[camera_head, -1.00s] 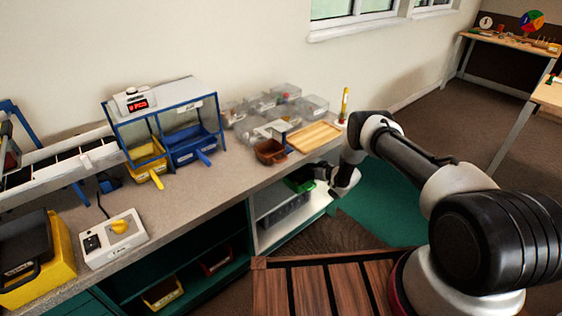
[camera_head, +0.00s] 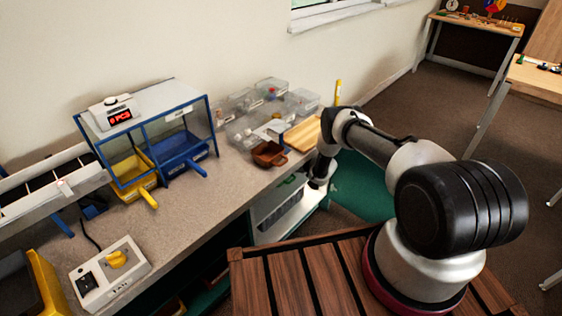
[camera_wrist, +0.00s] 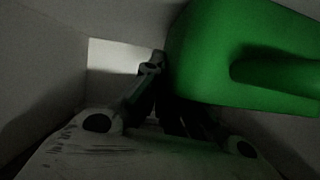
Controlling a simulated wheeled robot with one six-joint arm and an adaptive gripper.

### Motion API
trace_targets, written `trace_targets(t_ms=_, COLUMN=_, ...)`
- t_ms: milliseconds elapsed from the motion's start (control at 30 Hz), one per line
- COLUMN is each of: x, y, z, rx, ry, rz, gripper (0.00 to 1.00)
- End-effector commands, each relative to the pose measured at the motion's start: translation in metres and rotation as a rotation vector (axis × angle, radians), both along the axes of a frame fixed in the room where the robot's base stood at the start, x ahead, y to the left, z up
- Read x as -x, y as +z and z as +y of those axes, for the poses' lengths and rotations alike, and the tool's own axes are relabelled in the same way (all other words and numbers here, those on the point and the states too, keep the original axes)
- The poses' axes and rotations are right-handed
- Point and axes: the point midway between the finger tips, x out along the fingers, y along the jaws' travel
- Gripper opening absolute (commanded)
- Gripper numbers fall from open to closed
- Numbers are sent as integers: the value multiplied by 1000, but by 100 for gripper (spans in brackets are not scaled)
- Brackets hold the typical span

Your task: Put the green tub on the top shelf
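The green tub (camera_head: 290,182) shows only in part in the head view, just under the counter edge in the white shelf unit (camera_head: 262,216). In the wrist view the green tub (camera_wrist: 215,55) fills the upper right, close to the camera, with a dark recess in its side. My gripper (camera_head: 318,184) is at the front of the shelf unit, right of the tub. In the wrist view my gripper's dark fingers (camera_wrist: 162,85) come close together at the tub's lower left edge. The tub hides part of them, so whether its wall is between them is unclear.
A grey bin (camera_head: 280,213) sits below the tub in the shelf unit. The counter (camera_head: 205,205) above holds a brown tub (camera_head: 268,154), a wooden tray (camera_head: 302,134) and clear boxes. A slatted wooden surface (camera_head: 290,280) lies in front.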

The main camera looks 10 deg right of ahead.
Motion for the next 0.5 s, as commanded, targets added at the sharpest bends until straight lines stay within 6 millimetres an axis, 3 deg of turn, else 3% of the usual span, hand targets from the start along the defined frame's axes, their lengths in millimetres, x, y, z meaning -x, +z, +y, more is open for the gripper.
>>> trace_targets(t_ms=367, x=2, y=-5, z=-2, rx=-1, ry=0, rz=-1, gripper=0)
trace_targets(t_ms=500, x=2, y=-5, z=-2, rx=-1, ry=0, rz=-1, gripper=22)
